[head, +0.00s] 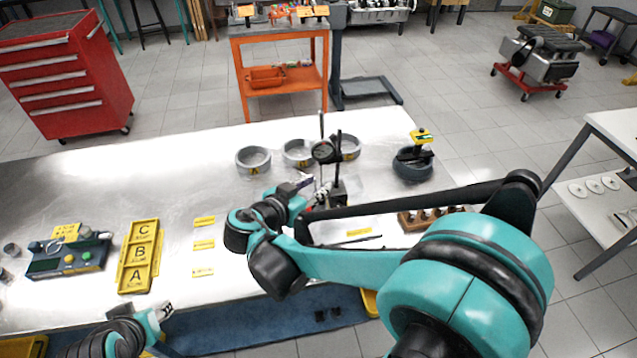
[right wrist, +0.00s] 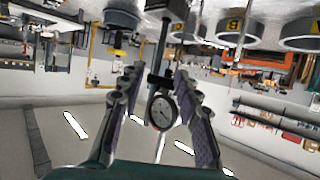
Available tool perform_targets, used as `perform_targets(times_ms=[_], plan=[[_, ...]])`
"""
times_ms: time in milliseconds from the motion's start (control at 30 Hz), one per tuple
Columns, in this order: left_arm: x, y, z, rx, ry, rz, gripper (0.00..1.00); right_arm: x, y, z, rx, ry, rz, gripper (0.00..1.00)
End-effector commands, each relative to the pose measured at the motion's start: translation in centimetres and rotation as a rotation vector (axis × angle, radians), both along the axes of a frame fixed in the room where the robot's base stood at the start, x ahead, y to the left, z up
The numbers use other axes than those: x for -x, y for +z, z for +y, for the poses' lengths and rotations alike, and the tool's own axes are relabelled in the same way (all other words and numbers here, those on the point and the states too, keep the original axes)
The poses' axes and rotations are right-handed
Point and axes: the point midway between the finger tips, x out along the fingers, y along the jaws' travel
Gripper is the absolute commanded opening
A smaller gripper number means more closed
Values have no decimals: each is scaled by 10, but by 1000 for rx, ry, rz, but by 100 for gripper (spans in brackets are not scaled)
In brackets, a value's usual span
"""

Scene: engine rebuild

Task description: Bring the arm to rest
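My right arm (head: 350,265) reaches in from the right over the bench. Its gripper (head: 312,190) is beside the dial gauge stand (head: 338,192). In the right wrist view, the two fingers of the right gripper (right wrist: 160,95) are spread apart, with the dial gauge (right wrist: 162,112) showing between them in the picture; I see no finger closed on it. The dial gauge also shows in the head view (head: 323,152), upright on its stand. My left gripper (head: 163,313) is low at the bottom left over the bench's front edge; its finger gap is too small to read.
Grey rings (head: 253,160) stand behind the dial stand. A dark ring with a yellow-topped tool (head: 413,165) is at right. A yellow lettered tray (head: 139,257) and a control box (head: 68,256) lie at left. The bench (head: 110,180) is clear at back left.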

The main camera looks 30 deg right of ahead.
Motion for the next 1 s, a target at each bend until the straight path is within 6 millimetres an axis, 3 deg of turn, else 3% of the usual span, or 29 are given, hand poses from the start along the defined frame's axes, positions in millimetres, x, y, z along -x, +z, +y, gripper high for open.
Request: perform_targets(times_ms=[433,567,767,1000], plan=[[0,0,0,0,0,0,40,1,-1,-1,-2,4,10,33],[0,0,0,0,0,0,40,12,-7,-7,-38,54,116,33],[0,0,0,0,0,0,40,59,-33,-7,-181,316,422,33],[0,0,0,0,0,0,40,112,-47,30,-296,745,556,33]])
